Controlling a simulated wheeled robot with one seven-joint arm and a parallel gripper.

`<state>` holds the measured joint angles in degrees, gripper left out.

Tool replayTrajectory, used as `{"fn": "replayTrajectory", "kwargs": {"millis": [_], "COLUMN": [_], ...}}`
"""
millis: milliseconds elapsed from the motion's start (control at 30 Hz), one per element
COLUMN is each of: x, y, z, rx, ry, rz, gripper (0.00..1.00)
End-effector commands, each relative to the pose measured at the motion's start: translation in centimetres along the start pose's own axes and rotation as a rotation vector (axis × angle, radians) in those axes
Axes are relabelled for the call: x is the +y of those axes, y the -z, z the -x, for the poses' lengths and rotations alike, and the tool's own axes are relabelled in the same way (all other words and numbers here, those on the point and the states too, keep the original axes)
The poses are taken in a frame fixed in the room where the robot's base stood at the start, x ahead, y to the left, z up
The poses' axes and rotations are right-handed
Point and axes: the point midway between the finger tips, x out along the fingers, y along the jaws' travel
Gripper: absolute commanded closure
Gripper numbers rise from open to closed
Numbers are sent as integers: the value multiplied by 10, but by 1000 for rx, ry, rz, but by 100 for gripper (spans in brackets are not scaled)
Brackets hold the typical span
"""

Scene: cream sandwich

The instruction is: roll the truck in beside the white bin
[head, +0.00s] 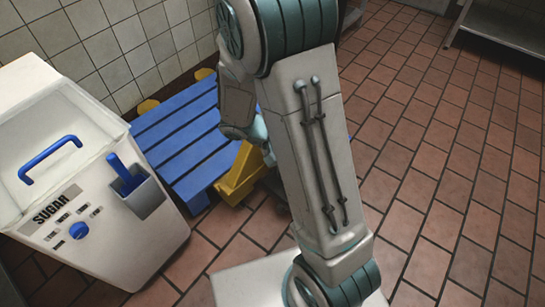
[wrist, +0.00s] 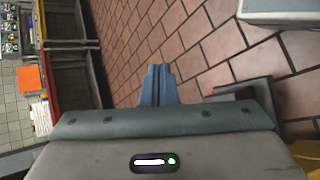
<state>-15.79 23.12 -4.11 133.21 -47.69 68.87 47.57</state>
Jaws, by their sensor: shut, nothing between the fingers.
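The white bin (head: 75,190), labelled SUGAR, stands at the left in the head view, with a blue handle and a blue scoop in a grey holder. A yellow piece (head: 240,175), seemingly part of the truck, shows right of the bin, at the edge of a blue slatted platform. My arm hides much of it, so its full shape is unclear. Yellow also shows at the lower right of the wrist view (wrist: 306,156). My gripper (wrist: 158,72) is shut and empty, its blue fingers together over the floor. In the head view its fingertips are hidden behind my arm.
The blue slatted platform (head: 185,135) lies against the tiled wall behind the bin. Open red-brown tile floor (head: 430,150) spreads to the right. A metal shelf or table (head: 505,30) stands at the far upper right.

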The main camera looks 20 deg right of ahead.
Motion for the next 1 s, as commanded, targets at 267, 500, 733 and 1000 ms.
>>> {"fn": "replayTrajectory", "kwargs": {"millis": [267,500,733,1000], "x": [-32,-84,-161,-248], "y": [68,127,172,192], "z": [-19,-24,-30,-44], "rx": [162,451,819,1188], "ry": [-407,-669,-792,-760], "rz": [-1,8,51,128], "gripper": [100,100,100,100]}}
